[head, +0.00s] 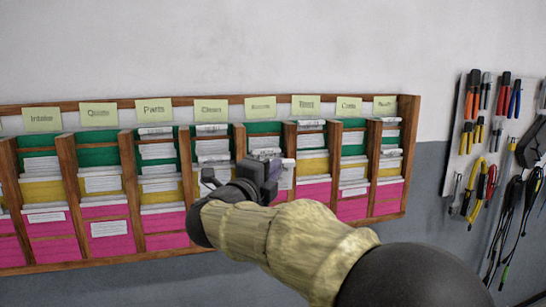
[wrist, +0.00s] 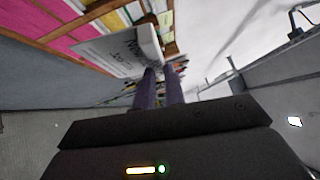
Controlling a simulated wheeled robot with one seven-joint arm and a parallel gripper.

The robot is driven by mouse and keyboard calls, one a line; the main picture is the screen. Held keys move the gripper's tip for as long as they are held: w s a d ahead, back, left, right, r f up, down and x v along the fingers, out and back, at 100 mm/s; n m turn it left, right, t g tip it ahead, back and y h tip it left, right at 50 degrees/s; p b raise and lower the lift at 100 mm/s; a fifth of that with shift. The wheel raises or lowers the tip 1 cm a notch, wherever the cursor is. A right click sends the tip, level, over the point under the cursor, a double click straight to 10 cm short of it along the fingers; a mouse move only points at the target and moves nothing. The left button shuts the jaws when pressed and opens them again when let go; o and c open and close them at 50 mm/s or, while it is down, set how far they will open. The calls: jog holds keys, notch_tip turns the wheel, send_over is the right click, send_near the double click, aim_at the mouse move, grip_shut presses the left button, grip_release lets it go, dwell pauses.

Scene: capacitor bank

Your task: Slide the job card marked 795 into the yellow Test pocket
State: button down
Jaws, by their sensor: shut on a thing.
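My gripper (head: 272,178) is in front of the wall rack, over its middle right columns. In the wrist view, its two fingers (wrist: 158,78) are shut on a white card (wrist: 118,52) with dark print. The card tilts out to the left of the fingertips, close to the rack; I cannot read a number on it. In the head view, a small pale part of the card (head: 287,172) shows beside the gripper. A column label (head: 305,104) starts with T but is too blurred to read surely. Its yellow pocket (head: 314,167) lies just right of my gripper.
The wooden rack (head: 409,150) has several labelled columns of green, yellow and pink pockets, many holding white cards. My arm hides part of the lower pockets. A tool board (head: 462,145) with pliers and screwdrivers hangs at the right. The wall above is clear.

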jog(key=w+d+f+n+t+y+b, duration=0.1)
jog(key=w+d+f, duration=0.25)
jog(key=f, duration=0.95)
jog(key=w+d+f+n+y+b, duration=0.1)
jog(key=w+d+f+y, duration=0.3)
jog(key=f, duration=0.9)
jog(key=w+d+f+t+h+b, duration=0.15)
jog(key=w+f, duration=0.35)
jog(key=f, duration=0.8)
jog(key=s+d+f+n+y+b, duration=0.1)
jog(key=s+d+f+n+y, duration=0.15)
jog(key=f, duration=0.75)
jog(key=s+d+f+n+y+b, duration=0.15)
jog(key=s+f, duration=0.25)
jog(key=f, duration=0.5)
jog(key=s+f+y+b, duration=0.2)
jog(key=s+f, duration=0.7)
jog(key=s, duration=0.2)
jog(key=shift+s+d, duration=0.25)
jog(key=shift+d, duration=0.15)
jog(key=shift+f, duration=0.1)
